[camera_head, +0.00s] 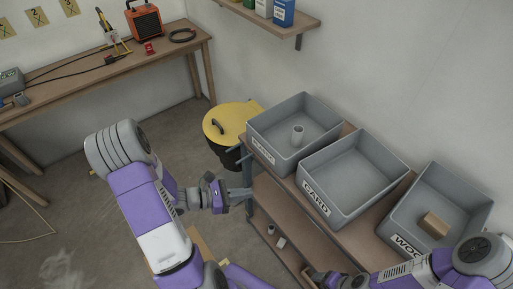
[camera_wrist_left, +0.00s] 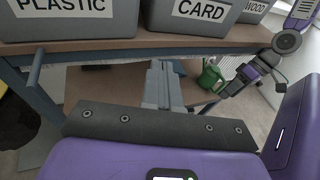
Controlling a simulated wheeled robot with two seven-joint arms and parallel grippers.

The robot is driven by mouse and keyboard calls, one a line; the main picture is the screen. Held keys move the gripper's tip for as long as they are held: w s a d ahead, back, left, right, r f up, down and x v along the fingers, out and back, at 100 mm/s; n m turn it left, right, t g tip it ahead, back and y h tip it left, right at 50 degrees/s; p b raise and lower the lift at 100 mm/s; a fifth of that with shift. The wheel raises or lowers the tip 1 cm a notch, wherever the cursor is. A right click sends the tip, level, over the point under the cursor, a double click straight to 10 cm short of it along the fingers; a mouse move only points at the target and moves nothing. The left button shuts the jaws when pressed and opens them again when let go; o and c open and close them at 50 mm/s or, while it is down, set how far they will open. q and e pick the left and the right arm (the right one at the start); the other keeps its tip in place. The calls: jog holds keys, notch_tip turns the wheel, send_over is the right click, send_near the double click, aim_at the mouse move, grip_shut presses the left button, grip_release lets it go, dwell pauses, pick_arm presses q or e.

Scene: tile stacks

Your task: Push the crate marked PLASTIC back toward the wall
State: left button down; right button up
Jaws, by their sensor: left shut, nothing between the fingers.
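My left gripper (camera_head: 247,192) is shut and empty, in front of the shelf unit and below the crate's front, apart from the crate. In the left wrist view its fingers (camera_wrist_left: 160,84) are together below the top's edge. My right gripper (camera_head: 325,279) is low by the shelf's front; its fingers are unclear.
The CARD crate (camera_head: 313,193) stands right beside the PLASTIC one, and the WOOD crate (camera_head: 402,232) holds a brown block (camera_head: 434,225). A yellow-lidded bin (camera_head: 230,122) stands left of the shelf unit. The wooden top (camera_wrist_left: 110,45) overhangs lower shelves. A green can (camera_wrist_left: 210,76) is behind.

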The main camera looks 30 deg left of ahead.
pick_arm(q)
jog(key=w+a+r+n+t+y, duration=0.2)
jog(key=a+r+n+t+y, duration=0.25)
jog(key=a, duration=0.45)
jog(key=t, duration=0.1)
send_near(264, 141)
jog(key=shift+m+h, duration=0.25)
jog(key=shift+h, duration=0.1)
jog(key=b+x, duration=0.1)
jog(key=x, duration=0.6)
jog(key=shift+a+f, duration=0.1)
pick_arm(e)
jog(key=shift+f, duration=0.6)
